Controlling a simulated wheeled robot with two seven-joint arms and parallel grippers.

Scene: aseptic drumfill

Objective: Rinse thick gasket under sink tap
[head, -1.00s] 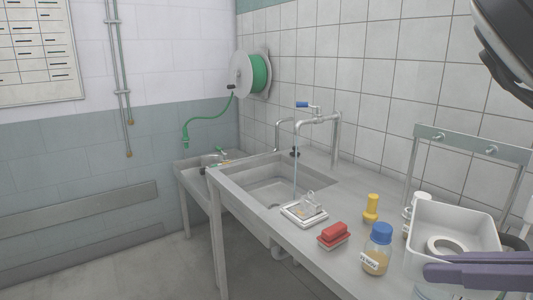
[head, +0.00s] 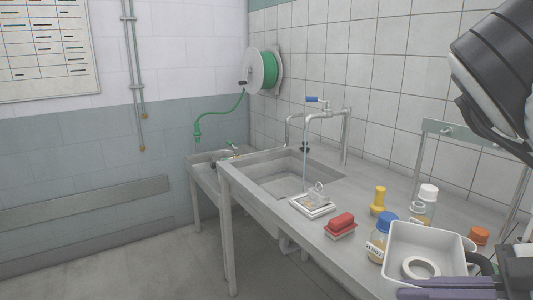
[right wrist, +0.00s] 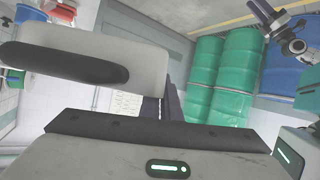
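A thick white ring (head: 421,268), which looks like the gasket, lies in a white square bin (head: 455,240) at the right of the bench. The sink (head: 285,178) is set in the steel bench. Its tap (head: 325,113) has a blue lever, and a thin stream falls from the spout. My right gripper (head: 405,293) is at the bottom right, its purple fingers in front of the bin, apart from the ring as far as I can see. The purple fingers also show in the right wrist view (right wrist: 173,103), partly hidden; their gap is unclear.
On the bench stand a small tray (head: 313,206), a red block (head: 341,221), a yellow piece (head: 378,200), a blue-capped bottle (head: 378,250) and a white-capped bottle (head: 426,205). A rack (head: 450,130) stands behind. Green drums (right wrist: 220,75) show in the right wrist view.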

